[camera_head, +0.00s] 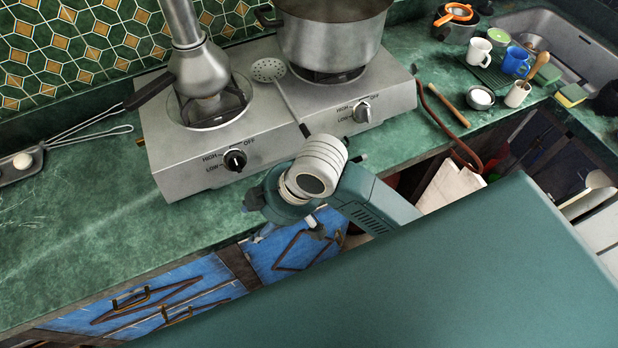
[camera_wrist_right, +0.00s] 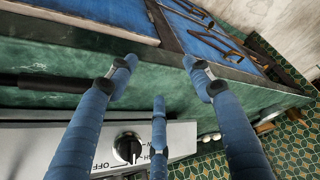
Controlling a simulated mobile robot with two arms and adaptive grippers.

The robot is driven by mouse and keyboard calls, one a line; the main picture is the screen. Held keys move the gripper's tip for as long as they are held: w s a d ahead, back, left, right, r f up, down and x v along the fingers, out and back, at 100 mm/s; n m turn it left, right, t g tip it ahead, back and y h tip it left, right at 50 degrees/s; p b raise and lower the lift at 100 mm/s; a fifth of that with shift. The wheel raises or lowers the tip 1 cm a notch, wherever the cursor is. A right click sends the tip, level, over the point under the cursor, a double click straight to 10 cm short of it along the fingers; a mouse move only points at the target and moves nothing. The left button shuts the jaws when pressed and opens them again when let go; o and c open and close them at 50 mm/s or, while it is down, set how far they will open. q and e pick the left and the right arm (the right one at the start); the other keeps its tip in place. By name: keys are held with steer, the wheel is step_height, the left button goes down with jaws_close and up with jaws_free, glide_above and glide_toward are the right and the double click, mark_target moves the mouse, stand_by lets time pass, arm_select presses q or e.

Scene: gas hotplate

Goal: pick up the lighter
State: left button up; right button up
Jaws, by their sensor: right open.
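A dark rod (camera_wrist_right: 52,83), which looks like the lighter, lies on the green counter in front of the hotplate, at the left of the right wrist view. In the head view, a small dark tip (camera_head: 363,157), perhaps its end, shows beside my right wrist; the rest is hidden. My right gripper (camera_head: 282,205) is over the counter's front edge, by the hotplate's front. In the wrist view its blue fingers (camera_wrist_right: 158,78) are spread and empty, apart from the rod, which lies to one side. My left gripper is not in view.
The hotplate (camera_head: 178,165) bears a metal coffee pot (camera_head: 202,70), a large pot (camera_head: 333,30) and a slotted spoon (camera_head: 268,70). Its knob (camera_head: 235,160) faces my gripper. Cups and a sink (camera_head: 575,45) are at right. The counter at left (camera_head: 80,230) is mostly clear.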

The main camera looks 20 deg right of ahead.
steer(key=w+r+n, duration=0.1)
steer(key=w+n, duration=0.1)
steer(key=w+r+n+g+h, duration=0.1)
steer(key=r+n, duration=0.1)
steer(key=shift+w+d+n, duration=0.1)
steer(key=shift+w+n, duration=0.3)
steer(key=w+d+r+n+g+h, duration=0.2)
steer(key=w+d+r+n+h, duration=0.25)
steer(key=d, duration=0.45)
step_height(320, 180, down, 4)
steer(key=shift+d+r+m+y+p, duration=0.15)
steer(key=shift+m+y+p, duration=0.3)
steer(key=shift+m, duration=0.5)
steer(key=f, duration=0.1)
steer(key=f+p, duration=0.1)
steer(key=f, duration=0.2)
steer(key=shift+s+f+p, duration=0.3)
steer(key=shift+s+f, duration=0.05)
steer(key=shift+f, duration=0.35)
jaws_close()
